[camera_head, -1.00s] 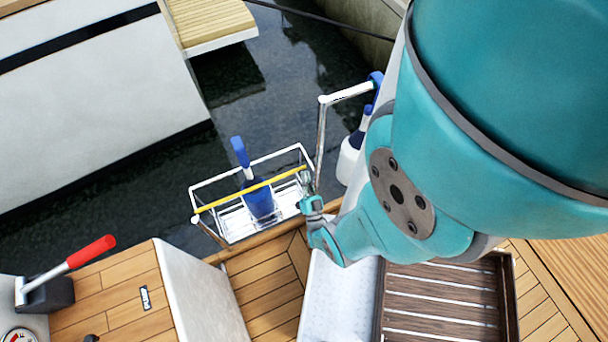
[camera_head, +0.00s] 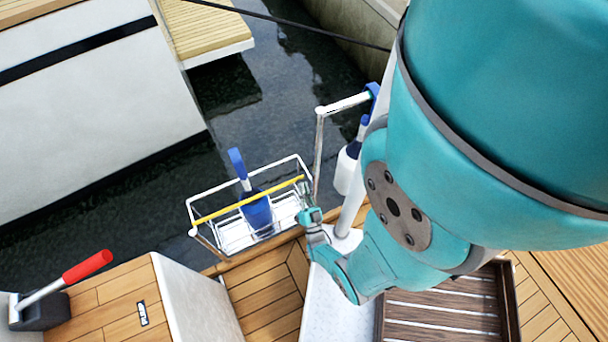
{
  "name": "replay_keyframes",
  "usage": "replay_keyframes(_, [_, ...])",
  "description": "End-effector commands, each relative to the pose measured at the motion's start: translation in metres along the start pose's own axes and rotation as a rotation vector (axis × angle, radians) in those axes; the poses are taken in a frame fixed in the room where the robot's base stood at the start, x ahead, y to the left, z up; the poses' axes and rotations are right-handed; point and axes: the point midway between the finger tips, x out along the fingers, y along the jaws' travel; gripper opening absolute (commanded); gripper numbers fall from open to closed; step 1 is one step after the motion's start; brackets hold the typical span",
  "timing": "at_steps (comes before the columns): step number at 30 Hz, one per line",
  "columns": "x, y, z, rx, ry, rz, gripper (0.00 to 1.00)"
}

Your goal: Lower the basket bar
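The white wire basket (camera_head: 195,212) hangs outside the wooden deck edge, over the water. Its yellow bar (camera_head: 247,202) runs along the length of the basket at about the height of the top rim. A blue bottle or brush (camera_head: 256,211) stands in the basket, its handle rising past the bar. My gripper (camera_head: 305,200) is at the right end of the basket, close to the right end of the bar. Whether it touches the bar cannot be told. Its fingers are small and partly hidden, so their opening is unclear.
A metal rail post (camera_head: 318,150) rises just behind my gripper. A white bottle (camera_head: 346,170) hangs right of it. A red-handled lever (camera_head: 88,266) stands at the left on the wooden deck. A slatted wooden seat (camera_head: 440,315) lies below my arm. A wooden dock (camera_head: 205,30) is across the water.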

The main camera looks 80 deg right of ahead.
Motion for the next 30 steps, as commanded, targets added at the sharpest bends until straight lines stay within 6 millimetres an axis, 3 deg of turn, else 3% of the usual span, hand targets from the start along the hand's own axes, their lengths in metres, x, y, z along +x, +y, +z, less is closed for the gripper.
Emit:
replay_keyframes(21, [0.041, -0.024, -0.061, 0.003, 0.042, -0.006, 0.0])
replay_keyframes(30, [0.05, -0.029, -0.075, 0.004, 0.05, -0.007, 0.0])
